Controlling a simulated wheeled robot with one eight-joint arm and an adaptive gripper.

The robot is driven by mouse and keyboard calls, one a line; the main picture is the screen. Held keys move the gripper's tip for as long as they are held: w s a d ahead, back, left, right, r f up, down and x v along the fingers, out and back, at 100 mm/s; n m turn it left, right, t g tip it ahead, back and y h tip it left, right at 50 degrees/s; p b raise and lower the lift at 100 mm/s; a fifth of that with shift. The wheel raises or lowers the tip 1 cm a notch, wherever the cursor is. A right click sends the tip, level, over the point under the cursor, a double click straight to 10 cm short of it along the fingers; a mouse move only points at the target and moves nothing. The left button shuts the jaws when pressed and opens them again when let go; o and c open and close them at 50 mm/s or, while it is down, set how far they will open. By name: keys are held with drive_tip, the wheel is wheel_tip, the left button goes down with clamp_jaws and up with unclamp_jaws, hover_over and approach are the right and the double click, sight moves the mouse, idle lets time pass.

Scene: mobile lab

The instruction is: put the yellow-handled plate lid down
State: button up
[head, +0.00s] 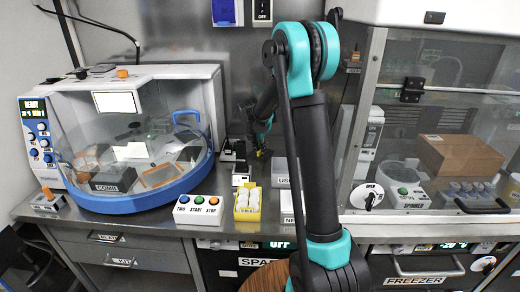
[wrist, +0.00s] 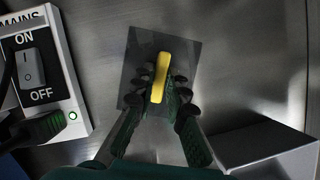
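The plate lid (wrist: 187,50) is a dark, see-through square with a yellow handle (wrist: 160,76) on top. It shows in the wrist view over the grey metal surface. My gripper (wrist: 163,88) has its fingers on both sides of the yellow handle and appears closed on it. Whether the lid touches the surface beneath is unclear. In the head view my gripper (head: 262,152) is small and dark at the back of the bench, partly behind my arm, with a speck of yellow at its tips. The lid's plate cannot be made out there.
A mains switch box (wrist: 35,72) stands left of the lid, and a grey box (wrist: 265,148) is at lower right. In the head view, a domed blue-rimmed machine (head: 140,195) stands left, a yellow rack (head: 247,214) in front, and a glass-fronted cabinet (head: 440,100) right.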

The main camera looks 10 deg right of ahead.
drive_tip(key=o, duration=0.3)
drive_tip(key=shift+o, duration=0.2)
drive_tip(key=v, duration=1.2)
drive_tip(key=shift+r, duration=0.1)
